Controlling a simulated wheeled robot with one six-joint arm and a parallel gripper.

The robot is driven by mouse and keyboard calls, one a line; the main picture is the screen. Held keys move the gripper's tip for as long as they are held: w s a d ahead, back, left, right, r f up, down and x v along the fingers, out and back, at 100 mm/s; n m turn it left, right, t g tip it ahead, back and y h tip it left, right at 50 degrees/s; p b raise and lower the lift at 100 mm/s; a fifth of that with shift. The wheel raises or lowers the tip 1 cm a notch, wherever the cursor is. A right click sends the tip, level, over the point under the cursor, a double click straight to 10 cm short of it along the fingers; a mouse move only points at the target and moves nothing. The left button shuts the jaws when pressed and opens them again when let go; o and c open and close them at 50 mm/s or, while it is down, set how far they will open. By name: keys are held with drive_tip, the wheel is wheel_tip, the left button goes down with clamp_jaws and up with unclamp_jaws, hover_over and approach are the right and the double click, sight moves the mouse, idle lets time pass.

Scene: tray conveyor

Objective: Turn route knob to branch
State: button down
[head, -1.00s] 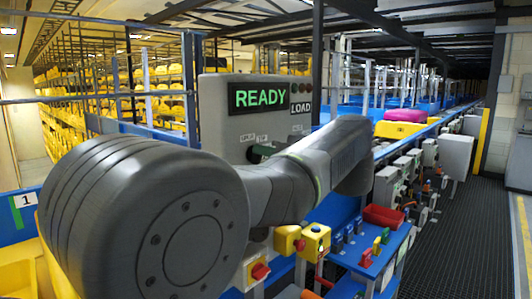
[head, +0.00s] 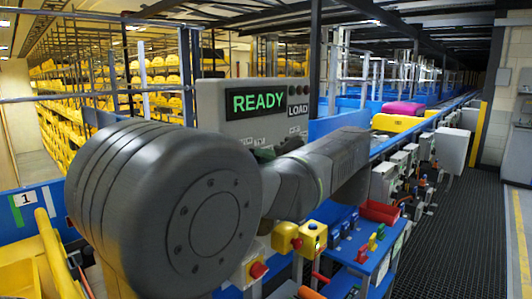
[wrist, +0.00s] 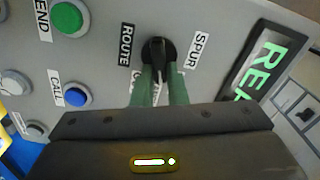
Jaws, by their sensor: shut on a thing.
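The black route knob (wrist: 158,49) sits on the grey control panel (wrist: 105,20), between the ROUTE label (wrist: 126,45) and the SPUR label (wrist: 197,51) in the wrist view. My gripper (wrist: 162,72) has its two green fingers shut on the knob's grip from both sides. The grip's ridge runs roughly in line with the fingers. A further label between the fingers is mostly covered, so I cannot read it. In the head view the panel (head: 211,98) shows a green READY display (head: 257,101); my arm hides the knob there.
A green SEND button (wrist: 67,18) and a blue CALL button (wrist: 77,96) are on the panel beside my gripper. A yellow tray (head: 397,122) and a magenta item (head: 405,108) are on the conveyor behind.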

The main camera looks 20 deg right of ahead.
drive_tip(key=shift+f+m+p, duration=0.1)
drive_tip(key=shift+m+p, duration=0.25)
drive_tip(key=shift+m, duration=0.35)
drive_tip(key=c, duration=1.4)
unclamp_jaws()
drive_tip(key=shift+c, duration=0.2)
drive_tip(key=shift+s+d, duration=0.1)
drive_tip(key=b+v, duration=0.2)
drive_tip(key=v, duration=1.1)
drive_tip(key=shift+s+b, duration=0.3)
drive_tip(key=shift+d, duration=0.1)
drive_tip(key=p+x, duration=0.2)
drive_tip(key=x, duration=1.2)
drive_tip(key=shift+p, duration=0.35)
